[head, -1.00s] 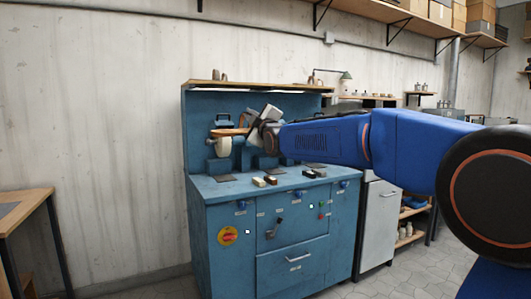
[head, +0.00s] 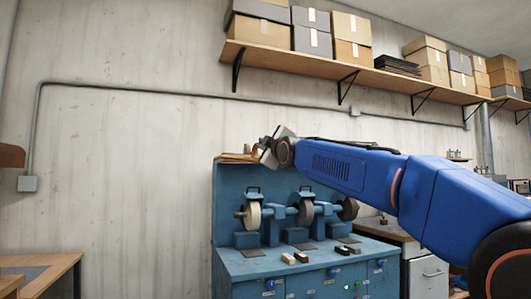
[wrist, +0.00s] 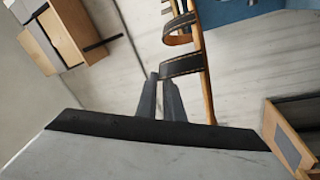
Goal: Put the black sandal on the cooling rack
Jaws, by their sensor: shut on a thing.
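My gripper (head: 268,152) is raised in front of the top edge of the blue grinding machine. In the wrist view, its two grey fingers (wrist: 167,97) are shut on a sandal (wrist: 207,85) with black stitched straps and a thin tan sole. The sandal is seen nearly edge-on, its sole running up the picture just right of the fingers. The fingers meet it at the lower black strap. In the head view the sandal is mostly hidden by my gripper or hard to tell from the wood behind. I cannot make out a cooling rack in either view.
The blue machine (head: 232,220) has several wheels and small blocks on its top. A shelf (head: 300,64) with boxes runs along the wall above. A wooden table (head: 60,262) stands at the lower left, with bare wall (head: 130,170) behind.

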